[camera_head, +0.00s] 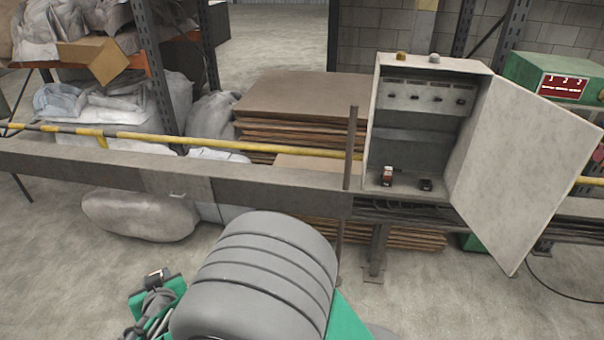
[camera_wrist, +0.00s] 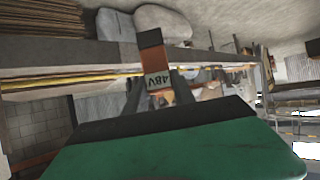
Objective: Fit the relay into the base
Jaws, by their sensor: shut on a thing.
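In the wrist view my gripper (camera_wrist: 158,92) is shut on the relay (camera_wrist: 154,62), a small block with an orange end and a pale label reading 48V upside down. The fingers sit on either side of it, and its lower part is hidden by my gripper's body. In the head view the open grey cabinet (camera_head: 377,110) stands at the right. On its floor are a low dark base (camera_head: 425,184) and, to its left, a taller red-brown and dark block (camera_head: 387,175). Whether that block is another relay in a base is too small to tell. The held relay does not show clearly in the head view.
The cabinet door (camera_head: 530,150) hangs open to the right. A grey beam (camera_head: 250,199) and a yellow rail (camera_head: 215,143) run across the front. A thin upright post (camera_head: 351,150) stands just left of the cabinet. A green box with a red display (camera_head: 562,85) is behind the door.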

